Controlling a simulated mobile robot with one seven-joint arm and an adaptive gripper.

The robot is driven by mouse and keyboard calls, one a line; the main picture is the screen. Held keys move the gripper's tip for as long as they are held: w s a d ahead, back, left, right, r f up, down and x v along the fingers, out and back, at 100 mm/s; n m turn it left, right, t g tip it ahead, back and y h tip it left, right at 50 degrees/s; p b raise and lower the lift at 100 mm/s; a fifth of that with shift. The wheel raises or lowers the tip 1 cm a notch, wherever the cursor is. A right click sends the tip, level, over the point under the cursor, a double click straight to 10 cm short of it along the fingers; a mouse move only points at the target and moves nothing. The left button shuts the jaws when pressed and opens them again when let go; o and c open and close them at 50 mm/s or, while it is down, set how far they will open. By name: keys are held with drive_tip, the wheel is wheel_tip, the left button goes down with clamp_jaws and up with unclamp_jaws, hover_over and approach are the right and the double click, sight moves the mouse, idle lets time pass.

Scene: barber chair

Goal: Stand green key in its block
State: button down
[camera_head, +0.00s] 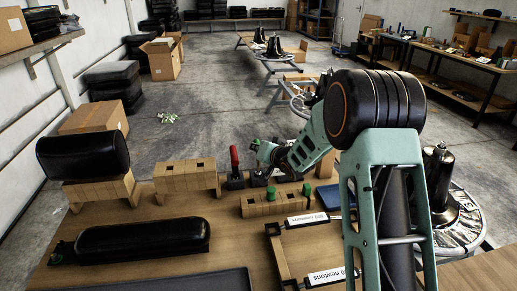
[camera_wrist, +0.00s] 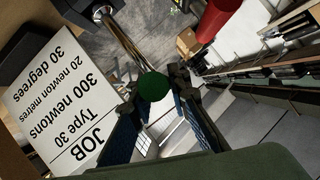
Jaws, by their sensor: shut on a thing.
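My gripper (camera_wrist: 152,92) is shut on the green key (camera_wrist: 152,87), whose round green end sits between the fingertips in the wrist view. A shiny metal shaft runs from behind it toward the upper left; I cannot tell for sure that it belongs to the key. In the head view my gripper (camera_head: 262,149) is above the bench's far edge, pointing left, with a small green spot at its tip. A light wooden block (camera_head: 258,208) stands on the bench below and nearer. Green cylinders stand at its middle (camera_head: 270,194) and right end (camera_head: 306,190). The gripper is apart from this block.
A red-handled tool (camera_head: 234,156) stands just left of my gripper and shows close in the wrist view (camera_wrist: 215,15). A white job card (camera_wrist: 65,95) is beside the fingers. Wooden stands (camera_head: 188,177), black padded rolls (camera_head: 140,236) and a wooden frame (camera_head: 280,262) occupy the bench.

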drive_tip(key=shift+f+b, duration=0.5)
drive_tip(key=shift+f, duration=0.1)
idle(0.3)
drive_tip(key=c, duration=1.7)
unclamp_jaws()
drive_tip(key=shift+c, duration=0.2)
